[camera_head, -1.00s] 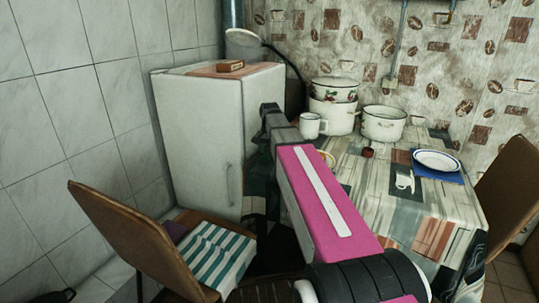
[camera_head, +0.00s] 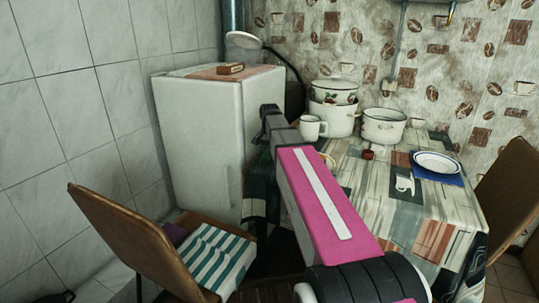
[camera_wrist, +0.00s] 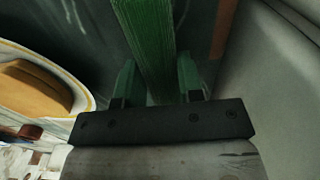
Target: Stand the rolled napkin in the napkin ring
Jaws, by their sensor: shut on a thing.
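My gripper (camera_wrist: 157,82) is shut on a long green ribbed thing, which looks like the rolled napkin (camera_wrist: 146,35). In the wrist view it stands out from between the fingers, and its far end runs out of the top of the picture. In the head view my arm hides the gripper and the napkin. A small dark red thing, perhaps the napkin ring (camera_head: 367,154), sits on the table in front of the pots. A reddish-brown thing also shows at the lower left of the wrist view (camera_wrist: 28,132), but I cannot tell if it is the same.
A yellow-rimmed dish (camera_wrist: 78,82) is close left of the gripper. On the table (camera_head: 352,178) are a white mug (camera_head: 312,128), stacked pots (camera_head: 337,118), another pot (camera_head: 383,127) and a plate (camera_head: 437,161) on a blue napkin. A white cabinet (camera_head: 190,135) stands left. Chairs (camera_head: 135,240) flank the table.

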